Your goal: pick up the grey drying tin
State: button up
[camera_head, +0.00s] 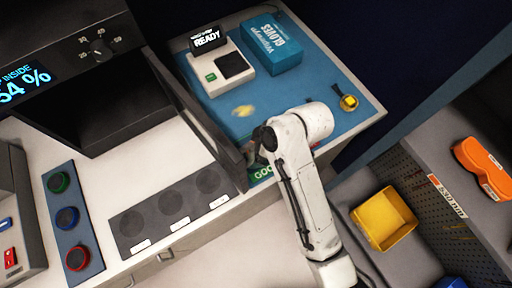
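I cannot make out a grey drying tin for certain. Three flat dark grey discs (171,203) lie in a row on a grey strip on the white counter, each with a white label; they look like marked spots. My white arm comes up from the bottom and bends over the counter's front edge. A dark part at its end, probably my gripper (262,140), is beside the edge of the open dark door (195,115). Its fingers cannot be made out, nor whether they hold anything. The arm hides part of the blue mat (310,85).
A dark-walled chamber (110,105) stands open at left. Three ringed pots, green, blue (67,217) and red, sit on a blue strip. A scale (222,68), glove box (272,45) and yellow tape-measure-like item (348,102) stand on the mat. A yellow bin (384,218) is lower right.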

jog(key=c, duration=1)
jog(key=shift+c, duration=0.2)
jog(key=shift+r, duration=0.15)
